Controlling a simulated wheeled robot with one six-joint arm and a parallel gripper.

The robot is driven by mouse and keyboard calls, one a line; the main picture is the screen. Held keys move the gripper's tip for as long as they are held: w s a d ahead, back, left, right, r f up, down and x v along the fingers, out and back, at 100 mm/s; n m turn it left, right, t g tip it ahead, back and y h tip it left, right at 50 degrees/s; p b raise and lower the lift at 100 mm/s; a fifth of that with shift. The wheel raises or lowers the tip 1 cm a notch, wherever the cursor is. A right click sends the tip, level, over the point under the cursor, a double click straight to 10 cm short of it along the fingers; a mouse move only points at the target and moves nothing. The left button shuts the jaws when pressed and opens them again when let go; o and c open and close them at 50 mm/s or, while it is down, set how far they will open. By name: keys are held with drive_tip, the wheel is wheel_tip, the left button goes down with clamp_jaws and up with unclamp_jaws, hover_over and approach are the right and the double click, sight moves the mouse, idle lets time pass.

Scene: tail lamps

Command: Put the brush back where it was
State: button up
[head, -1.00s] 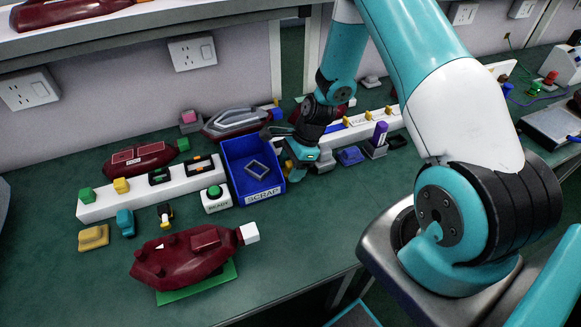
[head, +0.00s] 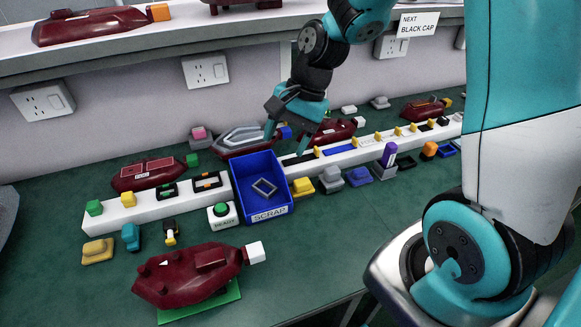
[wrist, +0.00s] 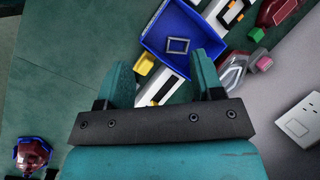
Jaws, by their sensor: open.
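No thing is plainly recognisable as the brush. An upright purple piece with a pale band (head: 389,155) stands in a grey holder in front of the right white rail (head: 365,151); I cannot tell if it is the brush. My gripper (head: 286,138) is open above the back right of the blue SCRAP bin (head: 262,212), over the near end of the right rail. The wrist view shows my gripper (wrist: 160,70) with nothing between its fingers.
A grey frame (head: 264,187) lies in the bin. The left white rail (head: 140,212) holds coloured blocks. A READY button (head: 222,212) stands beside the bin. A dark red lamp (head: 188,275) lies on a green plate in front. Several small blocks line the right rail.

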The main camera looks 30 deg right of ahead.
drive_tip(key=s+a+r+n, duration=0.5)
drive_tip(key=s+n, duration=0.3)
drive_tip(key=s+a+r+n, duration=0.5)
drive_tip(key=s+n, duration=0.4)
drive_tip(key=shift+a, duration=0.2)
drive_tip(key=c, duration=0.3)
drive_tip(key=shift+d, duration=0.15)
drive_tip(key=shift+c, duration=0.2)
